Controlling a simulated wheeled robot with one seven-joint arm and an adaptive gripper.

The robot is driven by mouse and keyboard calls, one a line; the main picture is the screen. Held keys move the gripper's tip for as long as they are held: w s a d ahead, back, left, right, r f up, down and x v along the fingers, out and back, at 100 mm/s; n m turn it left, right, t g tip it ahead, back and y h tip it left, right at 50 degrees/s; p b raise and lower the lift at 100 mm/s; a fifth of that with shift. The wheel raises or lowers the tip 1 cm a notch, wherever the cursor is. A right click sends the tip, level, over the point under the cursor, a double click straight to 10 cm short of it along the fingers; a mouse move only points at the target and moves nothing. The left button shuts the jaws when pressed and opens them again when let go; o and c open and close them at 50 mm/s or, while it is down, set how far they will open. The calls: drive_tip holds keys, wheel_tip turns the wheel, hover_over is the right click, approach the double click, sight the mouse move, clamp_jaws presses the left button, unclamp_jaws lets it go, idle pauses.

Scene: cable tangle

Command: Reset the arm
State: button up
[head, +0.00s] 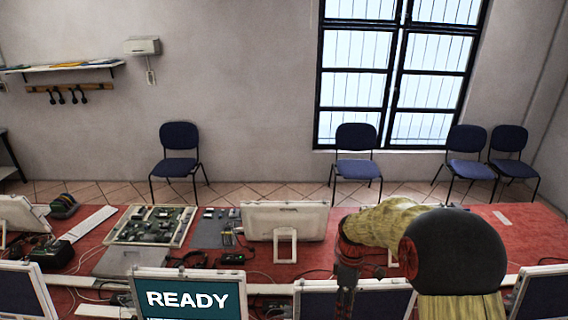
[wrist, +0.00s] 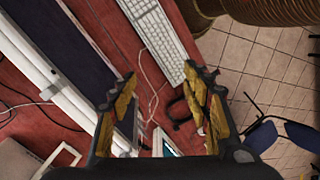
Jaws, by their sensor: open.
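My gripper (wrist: 160,105) shows in the wrist view with its two yellow-padded fingers spread apart and nothing held between them. It hangs above the red table (wrist: 115,30). In the head view my arm reaches over the right half of the table, and its black rounded joint hides part of the tabletop. The gripper's fingertips cannot be made out in the head view.
A monitor reading READY (head: 188,298) stands at the table's front. Another white-backed monitor (head: 284,222) stands behind it. A tray of electronic parts (head: 152,226) and loose cables lie at left. A white keyboard (wrist: 158,35) lies below my gripper. Blue chairs (head: 357,150) line the wall.

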drive_tip(key=s+r+m+t+b, duration=0.2)
drive_tip(key=s+m+t+b, duration=0.2)
drive_tip(key=s+b, duration=0.5)
drive_tip(key=s+r+m+t+b, duration=0.3)
drive_tip(key=s+m+b, duration=0.5)
drive_tip(key=s, duration=0.7)
drive_tip(key=shift+d+t+b, duration=0.25)
drive_tip(key=shift+t+b, duration=0.35)
drive_tip(key=shift+b, duration=0.4)
drive_tip(key=shift+r, duration=0.15)
